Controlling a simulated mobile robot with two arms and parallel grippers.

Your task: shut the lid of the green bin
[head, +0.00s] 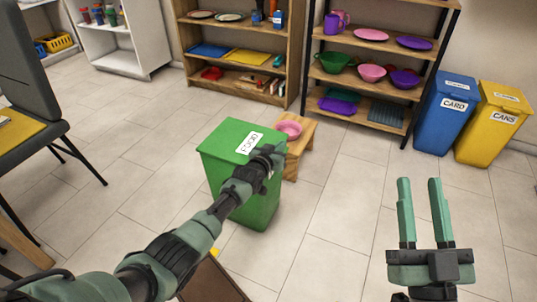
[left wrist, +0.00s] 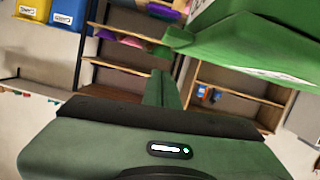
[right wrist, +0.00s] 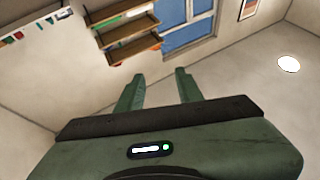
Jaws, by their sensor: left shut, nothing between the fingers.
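The green bin (head: 259,214) stands on the floor near the middle of the head view. Its lid (head: 228,136), with a white label, lies over the top and looks down or nearly down; my left arm hides part of its rim. My left gripper (head: 271,155) is at the lid's right side, its fingertips hard to make out there. In the left wrist view its fingers (left wrist: 160,88) are together and empty, with the green bin (left wrist: 245,45) close by at upper right. My right gripper (head: 419,180) is open and empty, far right of the bin.
A wooden stool (head: 297,150) with a pink bowl (head: 289,129) stands just behind the green bin. Blue (head: 442,112) and yellow (head: 490,122) bins stand at the right wall. Shelves line the back. A chair (head: 30,110) is at left. Tiled floor between is clear.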

